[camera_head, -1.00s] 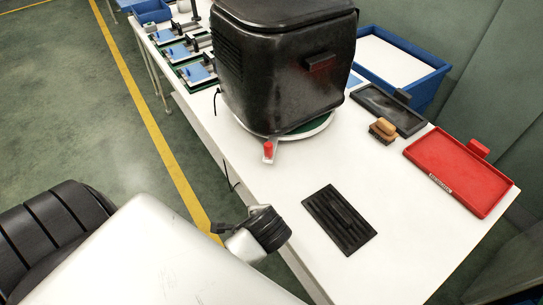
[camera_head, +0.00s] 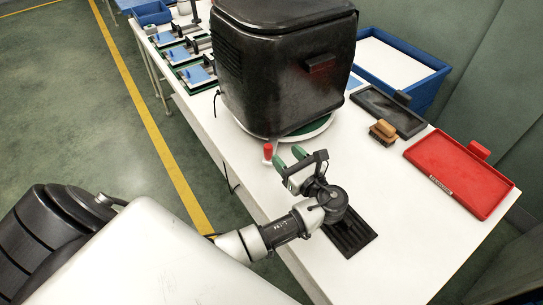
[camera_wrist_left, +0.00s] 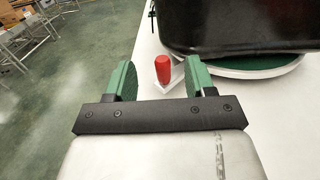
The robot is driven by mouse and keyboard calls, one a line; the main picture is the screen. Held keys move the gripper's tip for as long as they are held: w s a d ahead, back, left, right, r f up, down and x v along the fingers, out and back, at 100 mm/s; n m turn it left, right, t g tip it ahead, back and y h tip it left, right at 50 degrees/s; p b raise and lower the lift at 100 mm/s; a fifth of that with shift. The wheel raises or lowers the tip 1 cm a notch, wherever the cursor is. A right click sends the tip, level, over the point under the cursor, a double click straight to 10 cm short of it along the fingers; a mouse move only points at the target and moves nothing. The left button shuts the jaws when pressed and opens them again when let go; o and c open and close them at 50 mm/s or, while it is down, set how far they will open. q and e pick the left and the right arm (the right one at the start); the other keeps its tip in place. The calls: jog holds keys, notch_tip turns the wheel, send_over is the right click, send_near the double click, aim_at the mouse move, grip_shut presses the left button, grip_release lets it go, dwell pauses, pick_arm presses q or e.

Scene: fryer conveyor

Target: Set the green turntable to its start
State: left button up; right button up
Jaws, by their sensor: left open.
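The green turntable (camera_head: 310,131) has a white rim and carries a large black fryer (camera_head: 275,75); only its front edge shows. It also shows in the left wrist view (camera_wrist_left: 250,62). A red knob (camera_head: 267,151) stands upright on a short white arm at the turntable's front left. In the left wrist view the knob (camera_wrist_left: 162,69) appears between the two green fingers, beyond their tips. My left gripper (camera_head: 284,160) is open and empty, just right of and in front of the knob, apart from it. My right gripper is out of view.
A black ribbed mat (camera_head: 352,240) lies partly under my left arm. A red tray (camera_head: 460,172), a black tray (camera_head: 388,108), a brown-handled brush (camera_head: 383,131) and a blue bin (camera_head: 433,78) are at the right. Several fixtures (camera_head: 187,60) line the back left.

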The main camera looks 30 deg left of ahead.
pick_arm(q)
notch_tip(320, 180, down, 7)
jog(key=shift+f+b, duration=0.2)
jog(key=shift+b, duration=0.2)
jog(key=x, duration=0.5)
jog(key=p+x, duration=0.1)
jog(key=x, duration=0.1)
jog(key=shift+a+r, duration=0.2)
jog(key=shift+r, duration=0.1)
jog(key=shift+c, duration=0.4)
grip_shut()
